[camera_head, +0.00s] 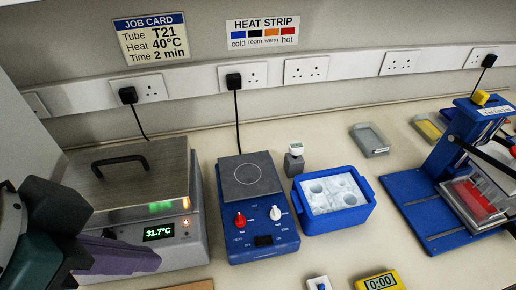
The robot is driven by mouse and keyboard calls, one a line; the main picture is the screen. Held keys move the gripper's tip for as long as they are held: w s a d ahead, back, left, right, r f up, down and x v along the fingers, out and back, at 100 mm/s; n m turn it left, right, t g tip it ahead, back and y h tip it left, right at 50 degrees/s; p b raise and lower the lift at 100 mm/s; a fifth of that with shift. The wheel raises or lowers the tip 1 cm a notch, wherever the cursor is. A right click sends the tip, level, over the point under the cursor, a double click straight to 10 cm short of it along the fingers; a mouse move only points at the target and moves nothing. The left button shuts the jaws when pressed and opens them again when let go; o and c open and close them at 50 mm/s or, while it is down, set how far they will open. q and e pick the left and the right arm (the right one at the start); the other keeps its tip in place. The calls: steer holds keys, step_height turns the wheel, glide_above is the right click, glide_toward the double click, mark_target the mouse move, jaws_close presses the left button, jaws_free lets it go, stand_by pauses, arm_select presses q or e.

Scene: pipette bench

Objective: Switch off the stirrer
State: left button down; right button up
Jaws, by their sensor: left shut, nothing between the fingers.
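The stirrer (230,238) is a blue box with a dark square top plate (250,175) in the middle of the bench. Its front panel has a red knob (240,219) on the left, above small lettering that seems to read HEAT, and a white knob (275,213) on the right, near lettering that seems to read STIR. A dark display or switch sits at its front edge. The knob settings are too small to read. My left gripper (152,262) is shut and empty, with purple fingers in front of the heater box, left of the stirrer. My right gripper is not in view.
A heater box (200,205) with a metal lid and a 31.7°C display stands left of the stirrer. A blue ice tub (368,212) stands close on its right, with a small grey block (293,165) behind. A yellow timer (380,282) lies in front and a blue press (415,205) far right.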

arm_select(q)
steer(key=w+d+f+m+g+h+b, duration=0.1)
steer(key=w+d+f+m+h+b, duration=0.3)
steer(key=b, duration=1.6)
steer(key=w+f+m, duration=0.4)
steer(key=w+f, duration=0.3)
steer(key=w, duration=0.1)
steer(key=shift+w+d+m+g, duration=0.25)
steer(key=shift+w+m+g, duration=0.05)
steer(key=shift+m, duration=0.1)
steer(key=shift+f, duration=0.15)
glide_above(263, 239)
steer(key=a, duration=0.2)
steer(key=f, duration=0.7)
steer(key=shift+s+d+f+b, duration=0.1)
steer(key=shift+s+f+b, duration=0.25)
steer(key=shift+f+b, duration=0.05)
step_height(263, 239, down, 3)
steer(key=shift+f, duration=0.15)
steer(key=shift+a+f, duration=0.2)
steer(key=shift+f, duration=0.2)
